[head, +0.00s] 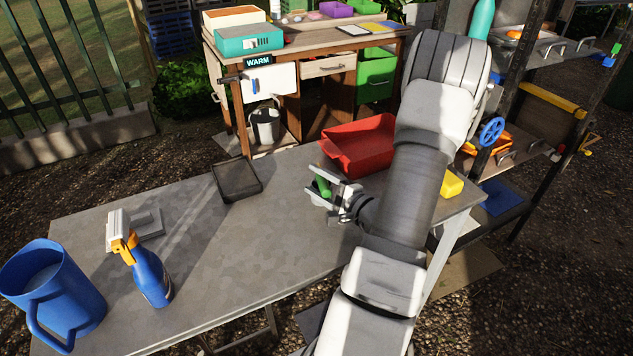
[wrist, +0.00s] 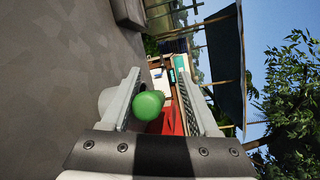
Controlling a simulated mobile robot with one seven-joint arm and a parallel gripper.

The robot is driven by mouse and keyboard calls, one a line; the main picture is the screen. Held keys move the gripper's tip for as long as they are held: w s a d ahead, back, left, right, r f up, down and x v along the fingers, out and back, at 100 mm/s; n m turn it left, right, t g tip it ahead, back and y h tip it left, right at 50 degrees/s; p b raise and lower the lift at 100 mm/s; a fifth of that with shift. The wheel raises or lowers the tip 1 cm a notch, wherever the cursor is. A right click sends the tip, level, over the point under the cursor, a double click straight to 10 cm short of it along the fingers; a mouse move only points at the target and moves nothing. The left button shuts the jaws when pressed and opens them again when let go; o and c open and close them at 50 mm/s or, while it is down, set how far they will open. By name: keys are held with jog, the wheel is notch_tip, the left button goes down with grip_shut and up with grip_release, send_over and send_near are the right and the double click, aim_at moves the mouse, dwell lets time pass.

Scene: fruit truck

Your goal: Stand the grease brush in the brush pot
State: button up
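A green rounded object (wrist: 147,105), which looks like the grease brush's handle, is between the fingers of my gripper (wrist: 158,74) in the wrist view. It lies close to the left finger, with a visible gap to the right finger. The green piece also shows in the head view (head: 323,187), between the fingers of my gripper (head: 315,186), over the right part of the grey table. My gripper is open around it. A pale rounded shape (wrist: 105,98) is partly hidden behind the left finger; I cannot tell whether it is the brush pot. No bristles are visible.
The grey table (head: 230,255) holds a blue jug (head: 55,290), a blue spray bottle (head: 150,275), a grey block (head: 148,226) and a black tray (head: 237,179). A red tray (head: 360,147) is beyond my gripper. A yellow object (head: 451,184) is right of my arm. The table's middle is clear.

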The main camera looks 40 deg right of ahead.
jog(key=shift+r, duration=0.1)
jog(key=shift+r+p, duration=0.2)
jog(key=shift+p, duration=0.15)
jog(key=s, duration=0.8)
jog(key=s+r, duration=0.1)
jog(key=s, duration=0.3)
jog(key=shift+a, duration=0.2)
